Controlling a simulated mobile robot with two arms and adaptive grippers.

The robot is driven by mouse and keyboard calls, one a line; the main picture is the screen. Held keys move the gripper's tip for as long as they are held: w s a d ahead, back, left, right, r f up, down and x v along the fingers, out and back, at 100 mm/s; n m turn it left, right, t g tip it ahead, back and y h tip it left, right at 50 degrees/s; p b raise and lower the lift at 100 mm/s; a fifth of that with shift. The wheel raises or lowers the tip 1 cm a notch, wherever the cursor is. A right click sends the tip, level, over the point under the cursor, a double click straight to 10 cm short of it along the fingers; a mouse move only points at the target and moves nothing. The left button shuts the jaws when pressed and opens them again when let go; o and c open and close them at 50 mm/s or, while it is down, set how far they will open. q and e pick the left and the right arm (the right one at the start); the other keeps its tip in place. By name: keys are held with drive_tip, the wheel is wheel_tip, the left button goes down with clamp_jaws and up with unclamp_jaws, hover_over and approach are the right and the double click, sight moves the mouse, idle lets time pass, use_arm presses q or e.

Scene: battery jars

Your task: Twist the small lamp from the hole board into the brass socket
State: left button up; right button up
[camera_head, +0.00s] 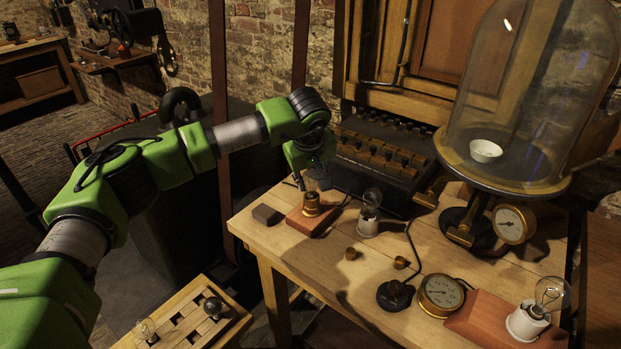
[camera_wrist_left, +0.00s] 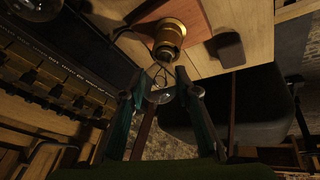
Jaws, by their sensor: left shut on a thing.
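My left gripper (camera_head: 313,183) is shut on a small clear lamp (camera_wrist_left: 160,94), with its fingers (camera_wrist_left: 165,92) on either side of the glass. The brass socket (camera_head: 311,204) stands upright on a reddish wooden block (camera_head: 325,222) on the workbench, just below the gripper. In the left wrist view, the socket (camera_wrist_left: 169,38) lies right by the lamp's base end; I cannot tell whether the base is inside it. The hole board (camera_head: 178,335) is at the lower left, holding a clear lamp (camera_head: 145,331) and a darker lamp (camera_head: 213,307). My right gripper is not in view.
Brass knobs (camera_head: 351,254), a black-based switch (camera_head: 395,294), a gauge (camera_head: 440,293) and a glass bell jar (camera_head: 530,90) stand farther right.

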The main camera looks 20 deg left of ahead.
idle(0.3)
use_arm(q)
drive_tip(key=m+h, duration=0.2)
drive_tip(key=m, duration=0.3)
drive_tip(key=shift+d+m+p, duration=0.1)
drive_tip(key=shift+m+p, duration=0.25)
drive_tip(key=shift+m, duration=0.05)
drive_tip(key=o, duration=1)
drive_tip(key=shift+r, duration=0.1)
